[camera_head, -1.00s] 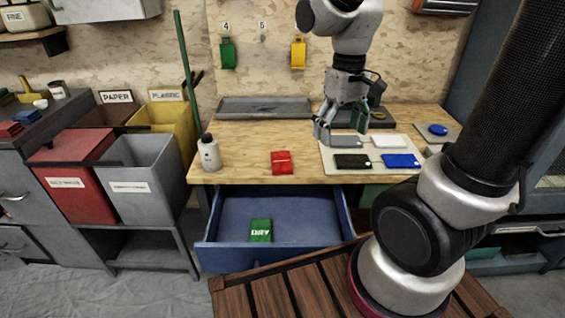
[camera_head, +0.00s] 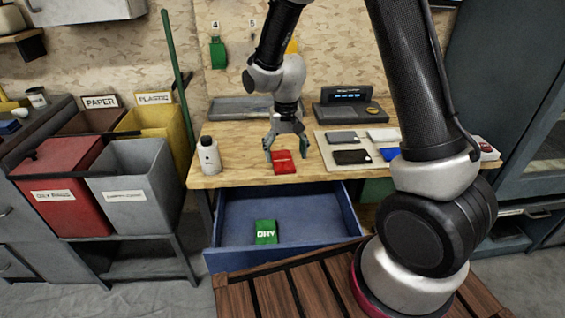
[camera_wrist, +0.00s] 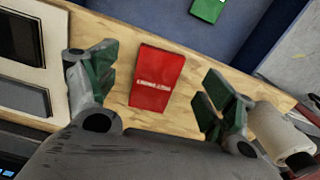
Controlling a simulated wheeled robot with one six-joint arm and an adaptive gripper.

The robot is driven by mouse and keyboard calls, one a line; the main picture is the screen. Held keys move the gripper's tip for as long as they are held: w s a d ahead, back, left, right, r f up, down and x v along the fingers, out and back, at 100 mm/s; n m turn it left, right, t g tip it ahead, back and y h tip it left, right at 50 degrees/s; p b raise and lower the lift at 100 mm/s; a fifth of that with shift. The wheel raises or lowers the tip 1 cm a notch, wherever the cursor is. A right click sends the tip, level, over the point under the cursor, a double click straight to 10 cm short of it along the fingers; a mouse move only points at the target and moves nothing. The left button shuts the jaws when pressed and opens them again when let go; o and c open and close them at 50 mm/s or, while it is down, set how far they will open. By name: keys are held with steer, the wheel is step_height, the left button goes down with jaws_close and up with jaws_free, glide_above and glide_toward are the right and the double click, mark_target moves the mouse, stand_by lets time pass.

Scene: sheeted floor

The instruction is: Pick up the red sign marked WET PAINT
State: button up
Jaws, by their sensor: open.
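The red sign (camera_head: 283,163) lies on the wooden worktop near its front edge. It also shows in the wrist view (camera_wrist: 156,80), with a line of white lettering too small to read surely. My gripper (camera_head: 285,150) is open above and just behind the sign. In the wrist view my gripper (camera_wrist: 160,85) has its two green-padded fingers on either side of the sign, with gaps at both sides, and nothing is held.
A white bottle (camera_head: 209,156) stands left of the sign. A pale board (camera_head: 330,153) with several flat items lies to the right. Below, an open blue drawer (camera_head: 235,208) holds a green DRY sign (camera_head: 266,231). Bins stand at the left.

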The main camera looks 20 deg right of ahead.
mark_target(285, 168)
step_height(285, 168, down, 5)
steer(key=shift+a, duration=0.1)
steer(key=shift+c, duration=0.2)
steer(key=c, duration=1)
steer(key=shift+r, duration=0.1)
